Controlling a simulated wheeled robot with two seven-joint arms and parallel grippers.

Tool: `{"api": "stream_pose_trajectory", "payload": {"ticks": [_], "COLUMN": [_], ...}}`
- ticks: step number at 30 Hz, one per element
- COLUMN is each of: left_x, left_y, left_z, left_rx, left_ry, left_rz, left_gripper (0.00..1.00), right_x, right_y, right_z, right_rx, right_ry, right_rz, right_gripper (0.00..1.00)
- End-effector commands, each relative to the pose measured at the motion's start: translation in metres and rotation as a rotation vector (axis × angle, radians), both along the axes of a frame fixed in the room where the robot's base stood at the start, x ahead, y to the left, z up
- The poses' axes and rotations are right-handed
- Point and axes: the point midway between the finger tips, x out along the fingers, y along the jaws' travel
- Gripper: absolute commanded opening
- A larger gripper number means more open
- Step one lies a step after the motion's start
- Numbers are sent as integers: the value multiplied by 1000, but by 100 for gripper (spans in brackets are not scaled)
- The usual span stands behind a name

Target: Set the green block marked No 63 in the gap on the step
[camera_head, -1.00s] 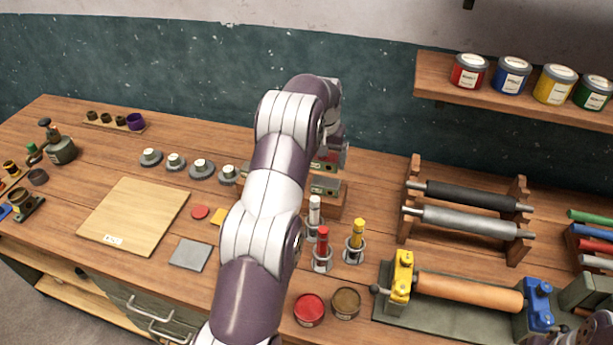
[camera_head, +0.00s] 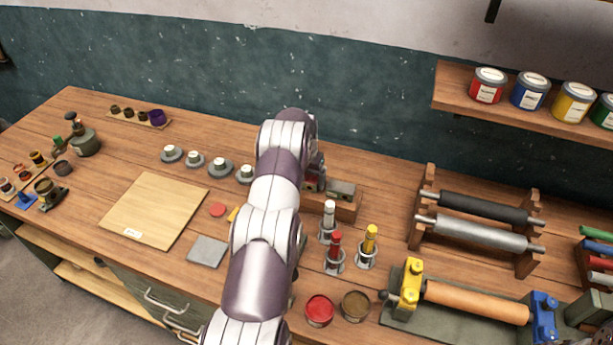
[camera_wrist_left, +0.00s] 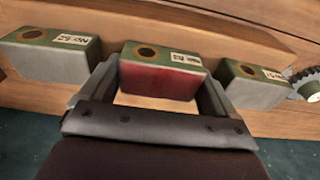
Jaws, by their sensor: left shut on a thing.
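My left gripper (camera_wrist_left: 157,92) is shut on a block with a green top, a dark red face and a dark round spot (camera_wrist_left: 160,78); its label looks like No 63 but is small and tilted. In the left wrist view it sits between two green-topped, grey-faced blocks, one on the left (camera_wrist_left: 48,58) and one on the right (camera_wrist_left: 252,86), roughly in line with them. I cannot tell whether it touches the step. In the head view the wooden step (camera_head: 345,208) carries a grey-faced block (camera_head: 341,189); my arm hides the rest. My right gripper is out of view.
Ink bottles in holders (camera_head: 334,252) stand just in front of the step. A roller rack (camera_head: 475,225) is to the right, and round grey pieces (camera_head: 220,167) are to the left. A wooden board (camera_head: 155,210) lies further left. A shelf with paint cans (camera_head: 530,90) is above right.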

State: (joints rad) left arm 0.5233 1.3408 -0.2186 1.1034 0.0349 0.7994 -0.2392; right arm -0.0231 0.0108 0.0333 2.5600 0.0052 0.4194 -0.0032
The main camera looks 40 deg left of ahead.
Motion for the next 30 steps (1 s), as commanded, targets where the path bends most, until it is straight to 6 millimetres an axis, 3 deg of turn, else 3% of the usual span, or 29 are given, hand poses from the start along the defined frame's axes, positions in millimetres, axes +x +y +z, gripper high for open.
{"api": "stream_pose_trajectory", "payload": {"ticks": [3, 4, 5, 14, 16, 26, 27, 28, 30], "left_x": [1, 0, 0, 0, 0, -9, -11, -11, -12], "left_y": [0, 0, 0, 0, 0, -3, -3, -4, -4], "left_z": [-2, -4, -3, 4, 8, 83, 94, 108, 117], "left_rx": [2, 0, 0, 0, 2, 2, 2, 0, 0], "left_ry": [-4, 0, 0, 0, -2, -4, -2, 0, 0], "left_rz": [0, 0, 0, 0, 0, 0, 0, 0, 0], "left_gripper": [24, 93, 100, 100, 100, 100, 100, 100, 100], "right_x": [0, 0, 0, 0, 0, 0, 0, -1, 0], "right_y": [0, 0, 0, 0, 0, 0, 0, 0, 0], "right_z": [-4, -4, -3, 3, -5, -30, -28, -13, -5], "right_rx": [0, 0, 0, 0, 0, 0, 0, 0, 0], "right_ry": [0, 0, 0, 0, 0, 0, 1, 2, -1], "right_rz": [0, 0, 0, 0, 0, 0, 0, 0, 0], "right_gripper": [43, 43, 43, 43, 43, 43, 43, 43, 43]}}
